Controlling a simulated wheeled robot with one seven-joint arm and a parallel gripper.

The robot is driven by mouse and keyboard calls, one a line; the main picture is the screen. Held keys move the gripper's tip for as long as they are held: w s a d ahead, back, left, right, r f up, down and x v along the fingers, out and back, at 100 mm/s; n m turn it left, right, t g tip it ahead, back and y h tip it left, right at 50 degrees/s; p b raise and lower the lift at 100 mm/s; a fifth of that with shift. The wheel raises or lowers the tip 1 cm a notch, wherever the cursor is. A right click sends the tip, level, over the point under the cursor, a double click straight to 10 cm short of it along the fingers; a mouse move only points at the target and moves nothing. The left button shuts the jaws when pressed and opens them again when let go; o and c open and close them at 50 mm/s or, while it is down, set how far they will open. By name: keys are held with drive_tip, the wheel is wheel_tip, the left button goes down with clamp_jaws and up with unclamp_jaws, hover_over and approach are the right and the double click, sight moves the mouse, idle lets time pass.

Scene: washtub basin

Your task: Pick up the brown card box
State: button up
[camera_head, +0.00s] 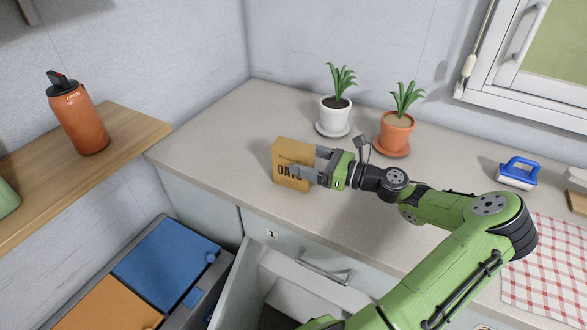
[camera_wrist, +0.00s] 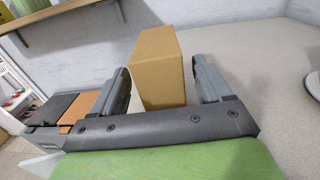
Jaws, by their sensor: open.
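The brown card box (camera_head: 287,157) stands upright on the grey counter, near its front edge. Dark lettering shows on its front face, partly covered by a finger. My gripper (camera_head: 309,162) is open at the box's right side, with one finger at the far side and one at the near side. A gap shows between the box and the right finger. Whether the left finger touches the box I cannot tell.
Potted plants in a white pot (camera_head: 334,114) and a terracotta pot (camera_head: 396,133) stand behind my gripper. A blue-handled brush (camera_head: 517,173) and a checked cloth (camera_head: 550,262) lie at the right. The counter (camera_head: 215,155) left of the box is clear.

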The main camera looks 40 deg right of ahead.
sight(297, 157)
drive_tip(key=x, duration=0.3)
drive_tip(key=shift+w+f+b, duration=0.1)
drive_tip(key=shift+w+b, duration=0.1)
drive_tip(key=shift+b, duration=0.1)
drive_tip(key=shift+s, duration=0.1)
drive_tip(key=shift+c, duration=0.3)
drive_tip(key=c, duration=1)
